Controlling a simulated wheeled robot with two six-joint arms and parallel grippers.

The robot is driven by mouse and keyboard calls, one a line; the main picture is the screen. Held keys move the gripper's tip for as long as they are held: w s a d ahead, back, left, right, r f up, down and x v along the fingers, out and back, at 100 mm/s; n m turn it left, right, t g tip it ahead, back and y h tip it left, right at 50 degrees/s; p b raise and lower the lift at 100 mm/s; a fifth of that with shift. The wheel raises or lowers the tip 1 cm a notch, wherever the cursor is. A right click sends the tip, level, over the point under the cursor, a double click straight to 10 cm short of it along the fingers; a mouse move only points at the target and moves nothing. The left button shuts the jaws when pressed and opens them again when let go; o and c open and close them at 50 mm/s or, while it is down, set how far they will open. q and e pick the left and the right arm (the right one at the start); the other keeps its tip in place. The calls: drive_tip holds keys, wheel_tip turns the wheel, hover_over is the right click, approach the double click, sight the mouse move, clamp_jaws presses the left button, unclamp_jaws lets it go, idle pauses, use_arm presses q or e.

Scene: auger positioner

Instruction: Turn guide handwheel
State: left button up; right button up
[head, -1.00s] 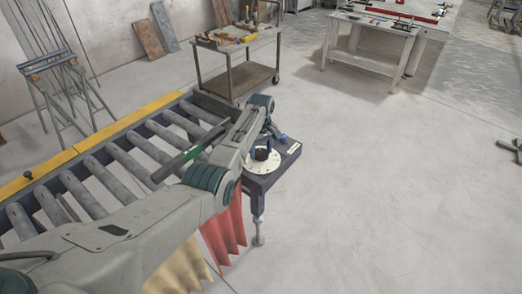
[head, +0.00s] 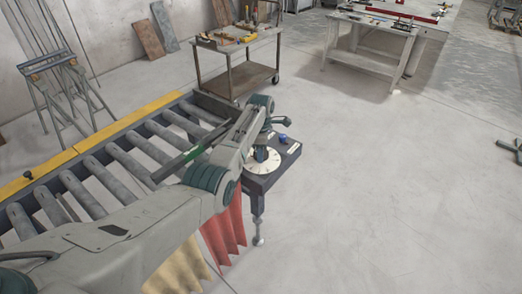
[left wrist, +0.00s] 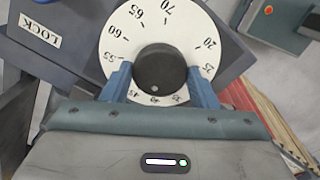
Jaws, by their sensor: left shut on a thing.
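The guide handwheel is a round black knob (left wrist: 160,70) on a white numbered dial (left wrist: 120,40). The dial also shows in the head view (head: 258,168), on a dark plate at the conveyor's end. My left gripper (left wrist: 161,88) is shut on the knob, one blue finger on each side of it. In the head view my left gripper (head: 262,154) is small over the dial and hides most of the knob. A label reading LOCK (left wrist: 40,30) lies left of the dial in the wrist view. My right gripper is not in view.
The roller conveyor (head: 112,180) with a yellow rail runs left. Red strips (head: 226,232) hang below my left arm. A tool cart (head: 237,75) stands behind.

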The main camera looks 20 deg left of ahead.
use_arm(q)
drive_tip(key=n, duration=0.4)
drive_tip(key=shift+r+n, duration=0.1)
drive_tip(key=shift+n, duration=2.1)
drive_tip(key=o, duration=1)
drive_tip(key=shift+c, duration=0.2)
wheel_tip(320, 180, up, 11)
drive_tip(key=b, duration=0.4)
